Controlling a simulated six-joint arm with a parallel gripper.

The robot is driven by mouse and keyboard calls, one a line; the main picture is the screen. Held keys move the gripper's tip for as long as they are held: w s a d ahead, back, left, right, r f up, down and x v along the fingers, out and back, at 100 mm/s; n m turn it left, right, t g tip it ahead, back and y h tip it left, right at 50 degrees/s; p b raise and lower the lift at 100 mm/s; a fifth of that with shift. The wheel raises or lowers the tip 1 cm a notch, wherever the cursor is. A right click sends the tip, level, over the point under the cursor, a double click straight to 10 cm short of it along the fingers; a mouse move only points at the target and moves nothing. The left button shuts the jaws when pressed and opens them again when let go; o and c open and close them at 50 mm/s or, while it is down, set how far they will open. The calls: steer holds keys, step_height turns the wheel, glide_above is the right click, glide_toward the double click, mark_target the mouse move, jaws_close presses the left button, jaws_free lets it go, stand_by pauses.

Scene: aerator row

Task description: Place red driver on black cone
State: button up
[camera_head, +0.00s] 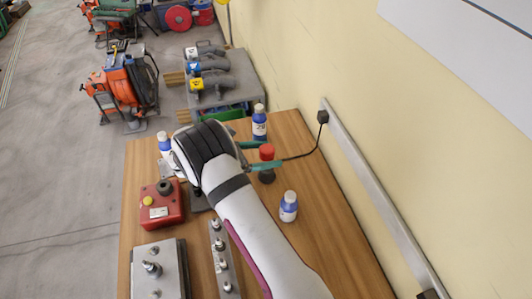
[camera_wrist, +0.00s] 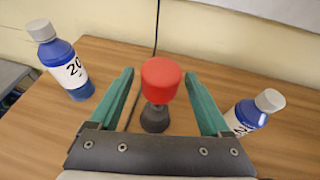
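The red driver (camera_wrist: 161,80) is a short red cylinder, upright over the black cone (camera_wrist: 155,119) in the wrist view. A narrow neck shows between the red part and the cone. Both also show in the head view, the red driver (camera_head: 267,152) above the black cone (camera_head: 267,176). My gripper (camera_wrist: 160,75) is open, with one green finger on each side of the red driver and a visible gap on both sides. In the head view my gripper (camera_head: 271,154) reaches in from the left. Whether the driver's lower end is fully seated cannot be told.
A blue bottle with a white cap (camera_wrist: 67,65) stands left of the cone and another (camera_wrist: 252,112) stands to the right, close to the right finger. A black cord (camera_head: 302,156) runs to the wall outlet behind. A red box (camera_head: 161,205) and metal fixtures (camera_head: 159,268) occupy the table's left side.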

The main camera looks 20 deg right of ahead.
steer(key=v, duration=1.2)
steer(key=s+d+r+m+g+y, duration=0.3)
steer(key=s+d+r+m+y, duration=0.15)
steer(key=s+m, duration=0.35)
steer(key=s+d+r+m+g+y, duration=0.2)
steer(key=s+d+r+m+y, duration=0.35)
steer(key=s, duration=0.55)
steer(key=s+a+m+t+y, duration=0.2)
steer(key=s+a+m+y, duration=0.3)
steer(key=s+m, duration=0.7)
steer(key=shift+s+a+f, duration=0.4)
steer(key=shift+s+a, duration=0.1)
steer(key=shift+a, duration=0.4)
